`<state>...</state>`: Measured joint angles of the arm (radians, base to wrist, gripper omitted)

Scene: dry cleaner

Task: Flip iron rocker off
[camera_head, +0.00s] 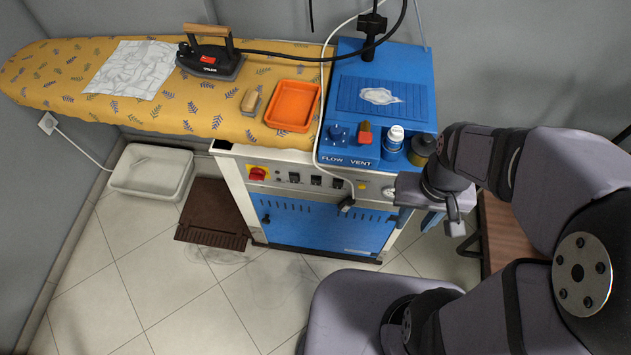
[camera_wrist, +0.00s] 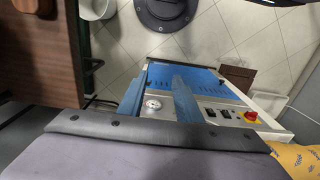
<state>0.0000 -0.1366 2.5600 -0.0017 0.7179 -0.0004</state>
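The blue and white ironing unit (camera_head: 330,222) has a pale front control panel with several small black rocker switches (camera_head: 316,180) in a row, right of a red knob on yellow (camera_head: 258,173). Two rockers (camera_wrist: 218,113) show in the wrist view beside the red knob (camera_wrist: 251,116). Their labels and positions are too small to read, so I cannot tell which is the iron rocker. My gripper (camera_head: 418,218) is in front of the panel's right end, right of the rockers. In the wrist view its two blue fingers (camera_wrist: 160,80) are apart with nothing between them; a round gauge (camera_wrist: 153,104) shows behind.
A black iron (camera_head: 210,60) with a wooden handle stands on the yellow ironing board (camera_head: 60,75). An orange tray (camera_head: 292,105) and small bottles (camera_head: 394,138) stand above the panel. A hanging cable ends at a black nozzle (camera_head: 346,203) before the panel. A brown wooden surface (camera_wrist: 40,50) is nearby.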

